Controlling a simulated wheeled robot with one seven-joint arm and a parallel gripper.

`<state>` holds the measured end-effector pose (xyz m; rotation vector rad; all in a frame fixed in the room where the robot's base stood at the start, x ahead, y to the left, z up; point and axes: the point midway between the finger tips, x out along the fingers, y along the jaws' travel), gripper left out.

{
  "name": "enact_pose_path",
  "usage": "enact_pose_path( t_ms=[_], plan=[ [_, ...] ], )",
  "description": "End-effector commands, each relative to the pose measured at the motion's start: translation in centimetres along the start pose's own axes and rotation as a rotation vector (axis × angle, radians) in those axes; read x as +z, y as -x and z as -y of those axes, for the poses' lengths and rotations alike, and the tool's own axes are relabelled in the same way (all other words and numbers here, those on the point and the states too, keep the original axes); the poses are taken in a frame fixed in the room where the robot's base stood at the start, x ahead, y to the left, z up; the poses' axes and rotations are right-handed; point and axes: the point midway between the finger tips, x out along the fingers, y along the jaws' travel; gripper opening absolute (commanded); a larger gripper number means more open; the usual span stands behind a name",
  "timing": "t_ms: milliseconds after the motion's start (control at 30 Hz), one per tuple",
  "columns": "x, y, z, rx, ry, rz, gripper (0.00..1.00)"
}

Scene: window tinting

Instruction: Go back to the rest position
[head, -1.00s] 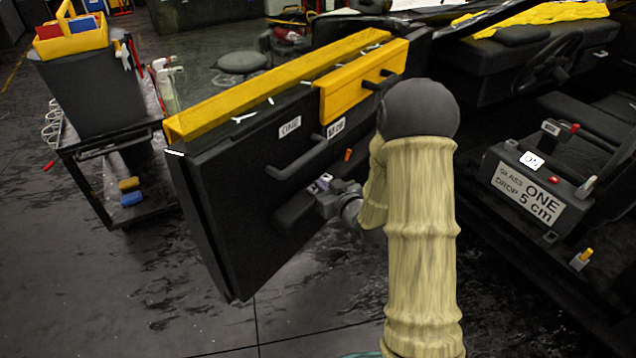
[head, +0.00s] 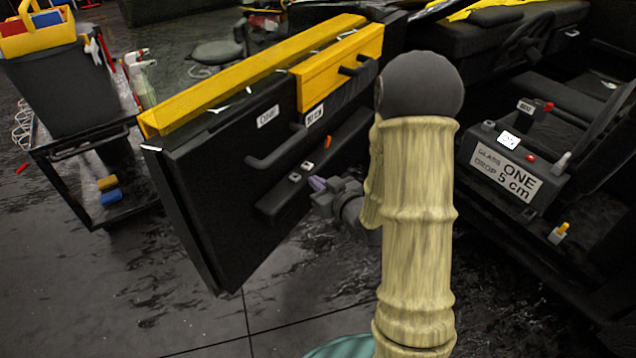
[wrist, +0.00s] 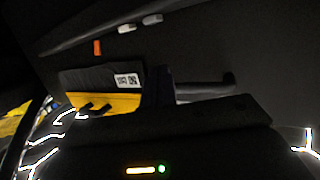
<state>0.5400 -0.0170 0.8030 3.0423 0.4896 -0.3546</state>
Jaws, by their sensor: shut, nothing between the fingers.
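My gripper (head: 318,186) is in the middle of the head view, at the end of my cream-sleeved arm. It is shut and empty, with purple-tipped fingers close together. It is beside the armrest of the black door panel (head: 215,215), and a small gap seems to separate them. The armrest carries two small pale switches (head: 301,171), and an orange piece (head: 327,142) sits above them. In the wrist view the switches (wrist: 139,23) and the orange piece (wrist: 97,47) show near the top. My arm hides part of the panel's right side.
A yellow strip (head: 250,75) and yellow block (head: 340,68) top the door. A black cart (head: 75,150) with a bin and bottles stands at left. A control box (head: 515,172) labelled "GLASS ONE DROP 5 cm" is at right, by the open car. Floor lies clear in front at left.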

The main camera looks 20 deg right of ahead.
Motion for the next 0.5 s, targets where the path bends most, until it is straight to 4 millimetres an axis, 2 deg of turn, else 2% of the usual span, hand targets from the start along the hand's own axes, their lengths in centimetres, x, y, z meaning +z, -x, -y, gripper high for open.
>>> enact_pose_path(
  t_ms=[300,500],
  plan=[
    [0.02,0.01,-0.03,0.005,0.003,0.014,0.00],
    [0.52,0.41,0.03,0.049,0.024,0.146,0.00]
  ],
)
